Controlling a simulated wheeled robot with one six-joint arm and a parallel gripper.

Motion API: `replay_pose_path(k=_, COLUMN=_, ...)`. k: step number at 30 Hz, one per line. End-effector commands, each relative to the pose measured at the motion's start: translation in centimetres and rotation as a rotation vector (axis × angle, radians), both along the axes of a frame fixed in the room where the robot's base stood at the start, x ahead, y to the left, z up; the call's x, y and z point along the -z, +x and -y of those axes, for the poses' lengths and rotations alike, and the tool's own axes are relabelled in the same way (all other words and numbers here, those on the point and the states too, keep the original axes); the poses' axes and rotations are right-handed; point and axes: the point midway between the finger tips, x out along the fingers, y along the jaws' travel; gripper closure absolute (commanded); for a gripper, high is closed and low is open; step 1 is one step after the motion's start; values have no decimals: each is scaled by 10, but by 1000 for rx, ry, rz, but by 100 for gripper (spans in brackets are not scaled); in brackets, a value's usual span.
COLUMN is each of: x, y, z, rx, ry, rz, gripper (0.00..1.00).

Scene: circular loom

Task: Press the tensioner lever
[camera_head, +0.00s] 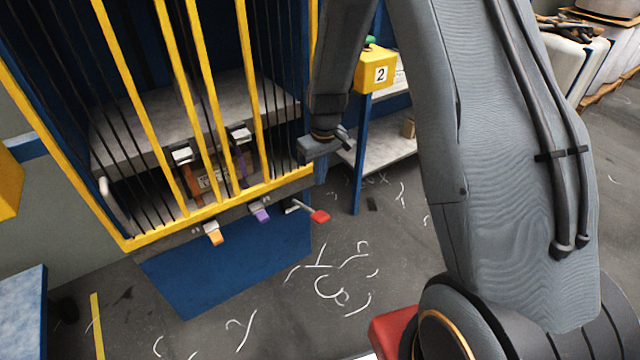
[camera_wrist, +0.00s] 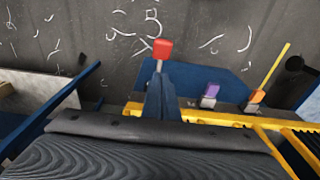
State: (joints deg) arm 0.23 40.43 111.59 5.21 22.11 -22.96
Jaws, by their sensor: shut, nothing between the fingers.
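A lever with a red handle (camera_head: 320,216) sticks out at the right of the loom's lower front rail. I take it to be the tensioner lever. In the wrist view its red end (camera_wrist: 163,49) shows just past my fingertips. My gripper (camera_head: 325,146) is above the lever, beside the right end of the yellow frame. In the wrist view the fingers of my gripper (camera_wrist: 160,80) are together and empty, lined up below the red end in the picture. They hide part of the lever's shaft there. The head view shows a gap between gripper and lever.
An orange tab (camera_head: 213,234) and a purple tab (camera_head: 261,214) sit left of the lever on the rail. Yellow bars (camera_head: 205,90) front the loom. A yellow box marked 2 (camera_head: 372,72) stands on a blue post at right. The floor below is open, with white thread scraps.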

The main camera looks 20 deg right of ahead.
Motion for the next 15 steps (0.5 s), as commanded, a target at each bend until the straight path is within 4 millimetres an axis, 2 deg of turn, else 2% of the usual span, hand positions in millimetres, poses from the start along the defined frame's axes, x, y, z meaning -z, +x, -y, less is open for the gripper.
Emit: replay_pose_path(k=15, x=88, y=7, z=-3, rx=1, ry=0, rz=-3, gripper=100)
